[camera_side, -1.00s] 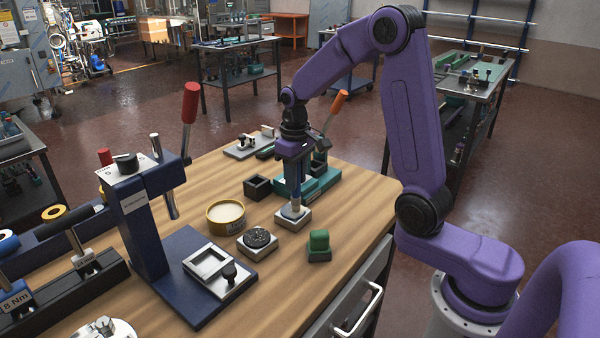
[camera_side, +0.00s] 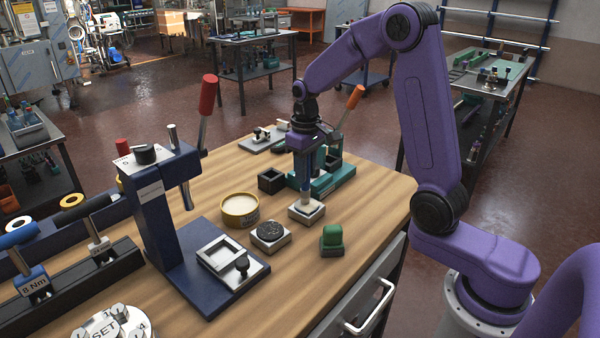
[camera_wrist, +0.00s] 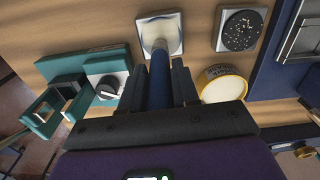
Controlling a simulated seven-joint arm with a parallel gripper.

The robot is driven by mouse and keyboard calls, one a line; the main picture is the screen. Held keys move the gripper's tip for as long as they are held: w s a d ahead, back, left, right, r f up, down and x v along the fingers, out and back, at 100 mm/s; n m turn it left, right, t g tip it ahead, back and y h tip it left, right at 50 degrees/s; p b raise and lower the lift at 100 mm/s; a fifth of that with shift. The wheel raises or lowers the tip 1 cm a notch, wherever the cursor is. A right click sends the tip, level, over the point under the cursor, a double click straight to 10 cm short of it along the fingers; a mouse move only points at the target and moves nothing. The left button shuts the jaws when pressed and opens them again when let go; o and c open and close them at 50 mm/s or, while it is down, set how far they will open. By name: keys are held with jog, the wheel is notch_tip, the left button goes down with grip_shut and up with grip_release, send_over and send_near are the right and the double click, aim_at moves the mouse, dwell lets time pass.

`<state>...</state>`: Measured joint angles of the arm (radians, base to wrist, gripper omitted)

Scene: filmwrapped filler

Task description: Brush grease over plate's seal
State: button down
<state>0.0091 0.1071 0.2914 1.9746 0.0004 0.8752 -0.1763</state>
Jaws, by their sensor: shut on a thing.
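My gripper (camera_side: 304,176) points down, shut on a brush with a blue handle (camera_wrist: 160,78). The brush also shows in the side view (camera_side: 305,194). Its lower end is over the middle of a pale square plate (camera_side: 293,213), and seems to touch it; the same plate is at the top of the wrist view (camera_wrist: 176,47). The seal on the plate is hard to make out under the brush. An open round yellow tin of pale grease (camera_side: 240,210) stands left of the plate; it is at right in the wrist view (camera_wrist: 224,88).
A square block with a dark speckled round top (camera_side: 270,234) lies beside the tin. A green-topped block (camera_side: 332,240) is at the front right. A teal fixture with an orange lever (camera_side: 333,178) and a dark open box (camera_side: 271,180) stand behind. A blue lever press (camera_side: 165,220) fills the left.

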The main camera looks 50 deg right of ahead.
jog(key=a+r, duration=0.3)
jog(key=r, duration=0.5)
jog(key=shift+a, duration=0.4)
dwell(1.0)
dwell(0.4)
